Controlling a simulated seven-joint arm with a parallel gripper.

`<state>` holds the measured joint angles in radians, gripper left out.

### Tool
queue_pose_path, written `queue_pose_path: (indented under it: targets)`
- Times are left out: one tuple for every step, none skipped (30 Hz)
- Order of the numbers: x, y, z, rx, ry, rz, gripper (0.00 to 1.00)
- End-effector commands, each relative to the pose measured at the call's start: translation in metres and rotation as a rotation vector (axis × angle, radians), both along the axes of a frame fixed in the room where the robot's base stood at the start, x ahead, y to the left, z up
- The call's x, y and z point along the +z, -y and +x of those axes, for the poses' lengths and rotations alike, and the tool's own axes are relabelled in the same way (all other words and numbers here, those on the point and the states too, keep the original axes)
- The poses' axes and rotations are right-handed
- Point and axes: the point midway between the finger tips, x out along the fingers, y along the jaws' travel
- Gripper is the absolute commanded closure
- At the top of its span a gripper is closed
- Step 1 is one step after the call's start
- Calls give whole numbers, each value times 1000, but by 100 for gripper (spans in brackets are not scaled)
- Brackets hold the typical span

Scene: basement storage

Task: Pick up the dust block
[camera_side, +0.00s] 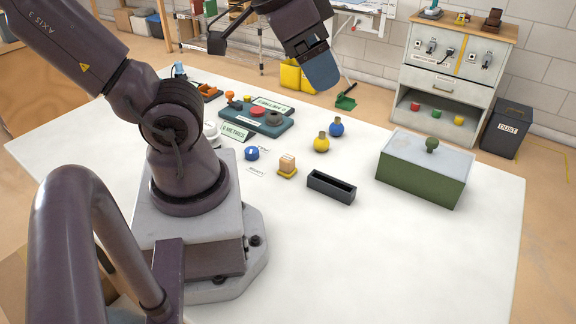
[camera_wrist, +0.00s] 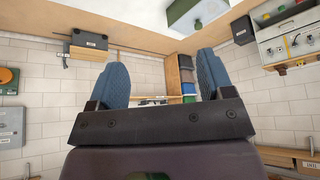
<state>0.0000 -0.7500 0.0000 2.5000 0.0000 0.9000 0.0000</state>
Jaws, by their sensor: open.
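No block with a readable "dust" marking shows. The block cannot be made out in the wrist view.
A green box with a grey lid (camera_side: 424,170) stands at the table's right. Yellow (camera_side: 321,144) and blue (camera_side: 336,129) knobbed weights stand behind the tray. A teal device (camera_side: 255,117) is at the back left. A dark bin labelled DUST (camera_side: 505,130) stands beyond the table. The front right tabletop is clear.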

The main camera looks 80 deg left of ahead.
Motion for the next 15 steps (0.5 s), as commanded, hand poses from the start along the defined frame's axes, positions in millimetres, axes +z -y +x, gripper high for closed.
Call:
queue_pose_path:
  targets:
    - [0,0,0,0,0,0,28]
    - [0,0,0,0,0,0,28]
    - [0,0,0,0,0,0,28]
    - [0,0,0,0,0,0,28]
    - [0,0,0,0,0,0,28]
    - [0,0,0,0,0,0,28]
    - [0,0,0,0,0,0,28]
    - [-1,0,0,1,-3,0,28]
    - [-3,0,1,2,-14,0,28]
    - [-5,-1,2,6,-27,-2,28]
    - [-9,-2,3,11,-47,-6,28]
    - [-16,-5,4,23,-80,-14,28]
    - [-22,-9,6,38,-111,-25,28]
    - [-28,-12,8,56,-146,-40,28]
    - [-38,-17,11,88,-195,-69,28]
